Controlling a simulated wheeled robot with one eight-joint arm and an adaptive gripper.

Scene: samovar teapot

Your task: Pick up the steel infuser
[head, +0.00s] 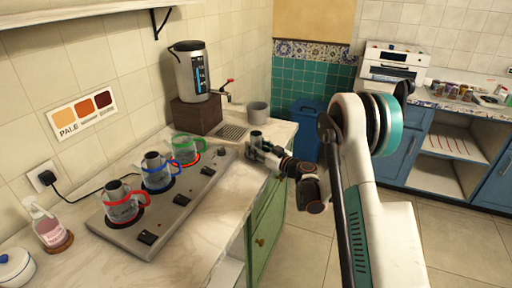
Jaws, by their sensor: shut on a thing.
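My gripper (259,151) is at the right edge of the counter, shut on a small dark grey cylinder (256,136) that looks like the steel infuser. The fingers hide part of it. It is to the right of the green-handled glass pot (183,151), and apart from it. The blue-handled pot (158,177) and the red-handled pot (122,208) each have a similar grey steel cylinder standing in them. No such cylinder shows in the green-handled pot.
The three pots stand on a grey warmer plate (165,218) with black switches. A samovar (191,72) stands on a brown block, with a drip grille (232,132) and a grey cup (257,111) near it. A spray bottle (50,226) stands at the left.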

